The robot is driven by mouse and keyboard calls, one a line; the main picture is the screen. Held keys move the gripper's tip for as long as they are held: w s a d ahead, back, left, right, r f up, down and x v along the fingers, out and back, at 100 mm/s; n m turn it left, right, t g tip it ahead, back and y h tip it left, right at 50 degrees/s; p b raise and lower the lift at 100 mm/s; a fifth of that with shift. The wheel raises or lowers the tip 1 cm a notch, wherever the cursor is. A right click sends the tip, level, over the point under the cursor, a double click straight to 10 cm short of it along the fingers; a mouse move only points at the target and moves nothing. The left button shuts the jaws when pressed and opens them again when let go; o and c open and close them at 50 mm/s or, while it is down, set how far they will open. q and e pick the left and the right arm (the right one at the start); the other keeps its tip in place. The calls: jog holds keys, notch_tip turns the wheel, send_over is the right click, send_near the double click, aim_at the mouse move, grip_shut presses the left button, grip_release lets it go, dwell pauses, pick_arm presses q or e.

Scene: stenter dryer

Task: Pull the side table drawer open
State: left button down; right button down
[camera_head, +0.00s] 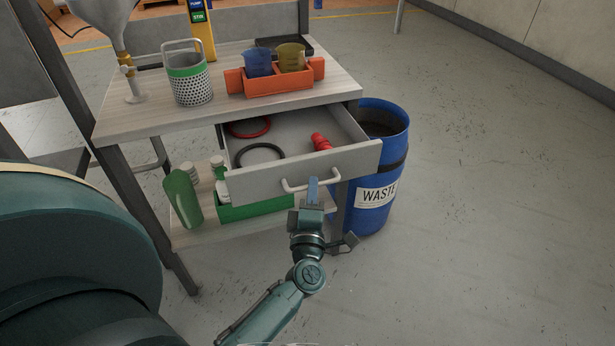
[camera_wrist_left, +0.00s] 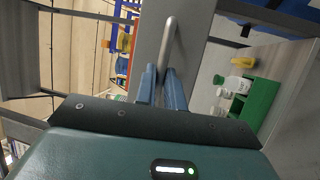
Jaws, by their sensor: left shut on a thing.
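The side table (camera_head: 130,118) has a grey drawer (camera_head: 245,185) under its top. The drawer is pulled well out, and its inside shows. My left gripper (camera_head: 313,190) is at the drawer's front, shut on the pale bar handle (camera_head: 290,186). In the left wrist view the two blue fingers of the left gripper (camera_wrist_left: 161,88) are on either side of the handle (camera_wrist_left: 168,45). Inside the drawer are a red ring (camera_head: 248,127), a black ring (camera_head: 259,152) and a red fitting (camera_head: 320,142). My right gripper is not in view.
A blue waste barrel (camera_head: 375,200) stands close to the drawer's right side. An orange holder with two cups (camera_head: 280,82) and a perforated basket (camera_head: 190,85) stand on the tabletop. A green crate (camera_head: 250,208) and bottles sit on the lower shelf. Floor at the right is clear.

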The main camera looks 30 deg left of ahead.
pick_arm(q)
jog(key=shift+s+d, duration=0.4)
jog(key=shift+d, duration=0.05)
jog(key=c, duration=1.5)
grip_release()
